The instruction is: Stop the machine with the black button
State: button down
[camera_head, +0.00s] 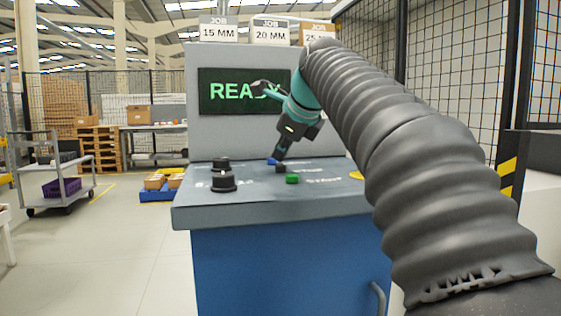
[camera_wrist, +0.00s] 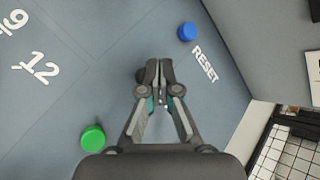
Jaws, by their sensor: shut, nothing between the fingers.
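The black button (camera_head: 281,169) sits on the grey console top (camera_head: 330,190), between the blue button (camera_head: 272,161) and the green button (camera_head: 292,179). My gripper (camera_head: 279,158) is shut and empty, pointing down just above the black button; I cannot tell whether it touches. In the wrist view my fingertips (camera_wrist: 158,68) cover most of the black button, with only a dark edge (camera_wrist: 140,75) showing at their left. The blue button (camera_wrist: 186,32) by the word RESET and the green button (camera_wrist: 92,138) are clear of the fingers. The screen (camera_head: 240,91) reads READY, partly covered by my arm.
Two black knobs (camera_head: 223,182) stand at the left of the console top. A yellow part (camera_head: 356,175) shows at its right, partly behind my arm. Job bins (camera_head: 270,32) stand above the screen panel. A mesh fence (camera_head: 440,70) is on the right.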

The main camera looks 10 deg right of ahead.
aim_at(281, 166)
jog(key=shift+r, duration=0.3)
notch_tip(281, 166, up, 3)
jog(key=shift+f+p, duration=0.2)
jog(key=shift+p, duration=1)
jog(key=shift+r, duration=1.2)
jog(key=shift+s, duration=0.1)
